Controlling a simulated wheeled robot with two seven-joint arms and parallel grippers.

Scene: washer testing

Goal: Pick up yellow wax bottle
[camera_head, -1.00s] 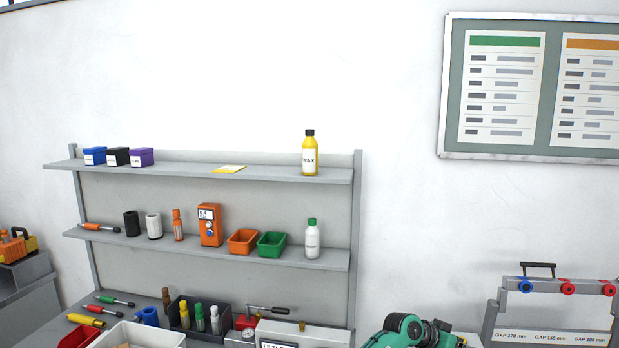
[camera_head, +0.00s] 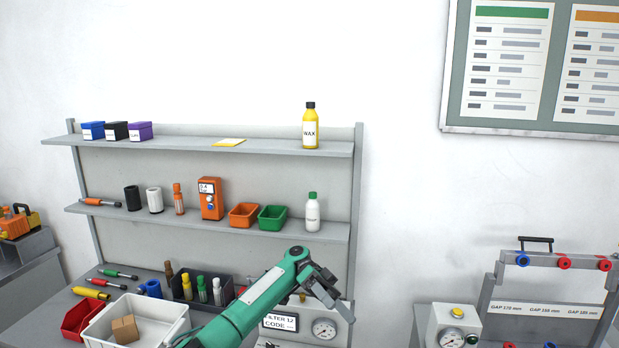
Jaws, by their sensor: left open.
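The yellow wax bottle (camera_head: 310,131) with a black cap and a white WAX label stands upright near the right end of the top shelf (camera_head: 270,146). My left gripper (camera_head: 338,305) is at the end of the green arm, low in the view, in front of the bench. It is open and empty. It is well below the bottle and apart from it. My right gripper is not in view.
A white soap bottle (camera_head: 312,212), a green bin (camera_head: 272,217) and an orange bin (camera_head: 243,214) stand on the middle shelf. A yellow card (camera_head: 229,142) lies left of the wax bottle. A white crate (camera_head: 100,330) holds a brown box. The top shelf around the bottle is clear.

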